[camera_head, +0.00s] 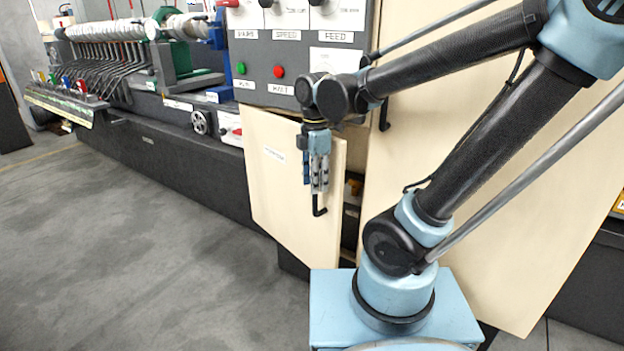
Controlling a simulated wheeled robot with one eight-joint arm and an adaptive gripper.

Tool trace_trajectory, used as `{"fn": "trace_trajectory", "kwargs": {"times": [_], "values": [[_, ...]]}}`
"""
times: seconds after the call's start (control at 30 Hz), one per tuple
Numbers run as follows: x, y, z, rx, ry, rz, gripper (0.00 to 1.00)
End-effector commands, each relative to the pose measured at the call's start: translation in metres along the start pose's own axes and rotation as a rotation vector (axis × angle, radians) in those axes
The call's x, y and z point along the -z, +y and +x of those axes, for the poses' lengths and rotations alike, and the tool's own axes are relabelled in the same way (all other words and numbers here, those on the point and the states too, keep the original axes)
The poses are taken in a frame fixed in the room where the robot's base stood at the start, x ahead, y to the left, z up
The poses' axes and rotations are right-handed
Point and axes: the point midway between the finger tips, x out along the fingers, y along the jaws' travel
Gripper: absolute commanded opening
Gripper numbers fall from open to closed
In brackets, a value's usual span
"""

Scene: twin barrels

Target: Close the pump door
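A cream door (283,190) with a small printed label stands partly open below the control panel, and I take it to be the pump door. A dark gap shows past its right edge, with some parts inside the cabinet (352,196). A black bar handle (320,207) is near that edge. My gripper (319,188) points down in front of the door, just above the visible bottom of the handle. The fingers overlap the handle in this view, so I cannot tell whether they touch it or are closed around it.
The control panel (262,50) with red and green buttons is above the door. A large cream panel (540,170) stands to the right, behind my arm. A long dark machine bed (160,155) runs to the back left. The grey floor (140,250) at left is clear.

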Motion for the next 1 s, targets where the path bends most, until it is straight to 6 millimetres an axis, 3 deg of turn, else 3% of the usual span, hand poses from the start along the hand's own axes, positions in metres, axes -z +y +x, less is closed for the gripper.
{"fn": "trace_trajectory", "kwargs": {"times": [0.27, 1.0], "values": [[0.000, 0.001, -0.011, 0.000, 0.000, 0.000, 0.35], [-0.002, 0.003, -0.109, 0.001, 0.001, 0.000, 0.35]]}}
